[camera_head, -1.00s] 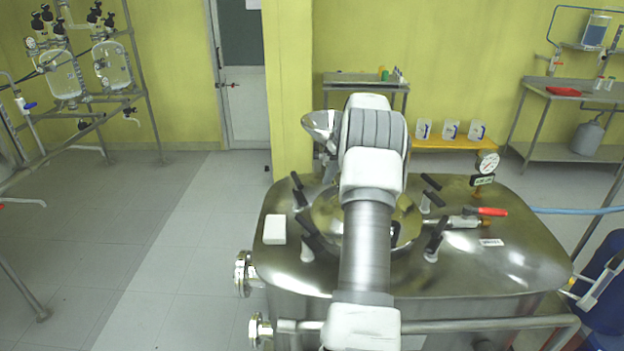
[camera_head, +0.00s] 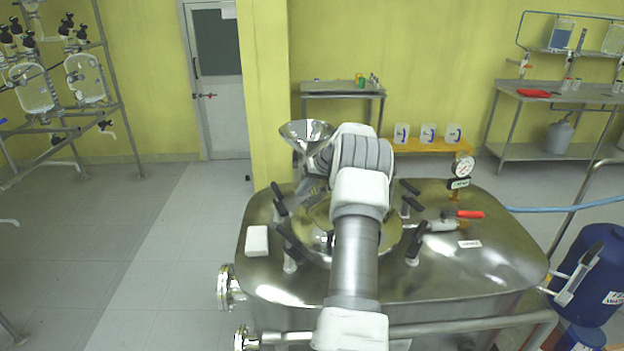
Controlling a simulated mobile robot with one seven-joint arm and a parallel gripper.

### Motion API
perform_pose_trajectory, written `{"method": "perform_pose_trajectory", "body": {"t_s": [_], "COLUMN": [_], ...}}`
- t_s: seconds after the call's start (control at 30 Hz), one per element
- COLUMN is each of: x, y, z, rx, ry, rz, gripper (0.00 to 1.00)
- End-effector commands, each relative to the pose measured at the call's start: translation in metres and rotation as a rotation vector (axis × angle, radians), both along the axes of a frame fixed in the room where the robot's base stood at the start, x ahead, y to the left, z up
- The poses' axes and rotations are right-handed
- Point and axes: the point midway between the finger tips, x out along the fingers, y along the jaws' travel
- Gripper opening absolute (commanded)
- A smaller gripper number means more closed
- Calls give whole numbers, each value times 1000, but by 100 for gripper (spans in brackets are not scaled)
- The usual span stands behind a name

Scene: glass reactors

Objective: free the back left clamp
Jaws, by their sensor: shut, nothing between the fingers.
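The back left clamp (camera_head: 279,201), with black handles, stands on the left rear rim of the round lid (camera_head: 312,216) on the steel vessel (camera_head: 475,262). Its handles lean up to the left. The front left clamp (camera_head: 291,250), back right clamp (camera_head: 408,199) and front right clamp (camera_head: 414,246) also show around the lid. My arm (camera_head: 354,262) reaches over the lid from the front and hides its middle. My gripper is hidden behind the arm, so its distance from the back left clamp cannot be told.
A steel funnel (camera_head: 306,134) rises behind the lid, left of my arm. A white block (camera_head: 257,240) lies left of the clamps. A gauge (camera_head: 463,168) and red-handled valve (camera_head: 469,214) stand at right. A rail (camera_head: 460,325) crosses the front. Floor is free at left.

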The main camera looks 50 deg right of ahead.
Motion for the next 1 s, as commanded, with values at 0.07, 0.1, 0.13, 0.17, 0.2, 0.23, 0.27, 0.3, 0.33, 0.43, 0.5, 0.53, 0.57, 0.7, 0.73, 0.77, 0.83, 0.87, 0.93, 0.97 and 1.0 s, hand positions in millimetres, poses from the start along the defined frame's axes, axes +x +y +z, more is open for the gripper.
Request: {"method": "perform_pose_trajectory", "body": {"t_s": [0.07,0.1,0.13,0.17,0.2,0.23,0.27,0.3,0.33,0.43,0.5,0.53,0.57,0.7,0.73,0.77,0.83,0.87,0.93,0.97,1.0], "x": [8,11,13,14,16,17,18,18,19,19,19,19,19,19,19,19,19,19,19,19,19], "y": [13,16,18,20,23,24,25,26,27,28,27,27,27,28,28,28,29,30,31,31,31], "z": [2,1,0,0,-1,-1,-2,-2,-2,-3,-3,-3,-3,-3,-3,-3,-3,-4,-3,-3,-3], "rx": [-1,-2,-2,-2,-2,-2,-2,-2,-2,-2,-2,-2,-2,-2,-3,-2,-3,-2,-3,-2,-3], "ry": [-1,-2,-1,-2,-1,-2,-2,-2,-2,-2,-2,-2,-2,-2,-2,-2,-3,-3,-3,-2,-2], "rz": [4,3,2,2,2,2,2,1,1,1,1,1,1,-1,-3,-6,-19,-27,-44,-48,-53], "gripper": [0,0,0,0,0,0,0,0,0,0,0,0,0,0,0,0,0,0,0,0,0]}}
